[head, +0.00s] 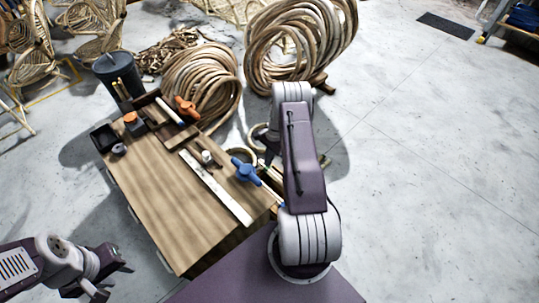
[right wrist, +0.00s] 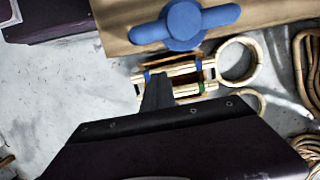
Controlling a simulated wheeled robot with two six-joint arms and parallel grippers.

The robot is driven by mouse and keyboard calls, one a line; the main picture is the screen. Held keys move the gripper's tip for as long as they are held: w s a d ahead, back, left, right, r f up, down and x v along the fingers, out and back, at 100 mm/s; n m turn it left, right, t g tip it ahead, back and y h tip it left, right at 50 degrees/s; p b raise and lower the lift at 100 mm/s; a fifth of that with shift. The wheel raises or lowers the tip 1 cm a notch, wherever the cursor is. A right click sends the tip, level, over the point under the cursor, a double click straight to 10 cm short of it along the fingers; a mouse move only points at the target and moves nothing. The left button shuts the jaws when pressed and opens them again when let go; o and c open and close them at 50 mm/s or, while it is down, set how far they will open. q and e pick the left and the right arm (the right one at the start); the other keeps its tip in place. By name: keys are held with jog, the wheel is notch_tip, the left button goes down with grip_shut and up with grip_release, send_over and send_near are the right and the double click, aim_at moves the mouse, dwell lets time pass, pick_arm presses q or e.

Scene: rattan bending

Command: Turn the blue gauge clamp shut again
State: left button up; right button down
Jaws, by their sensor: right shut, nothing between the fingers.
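The blue gauge clamp (head: 246,171) is a winged knob near the right edge of the wooden bench top (head: 160,215). In the right wrist view the blue clamp (right wrist: 182,24) lies at the top, its two wings spread left and right. My right gripper (right wrist: 158,88) is shut and empty, just below the clamp in that view and apart from it. In the head view my right arm hides that gripper. My left gripper (head: 112,277) is open and empty at lower left, away from the bench.
An orange clamp (head: 187,107), a pale ruler-like strip (head: 215,187) and a small white-topped knob (head: 206,156) are on the bench. Rattan rings (right wrist: 237,62) hang by the bench's right edge. Large rattan coils (head: 203,82) stand behind.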

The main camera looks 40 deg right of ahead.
aim_at(246, 173)
jog(key=a+f, duration=0.1)
jog(key=a, duration=0.1)
jog(key=a+f, duration=0.2)
jog(key=shift+s+a+f+b, duration=0.1)
jog(key=shift+s+a+b, duration=0.1)
jog(key=shift+a+b, duration=0.1)
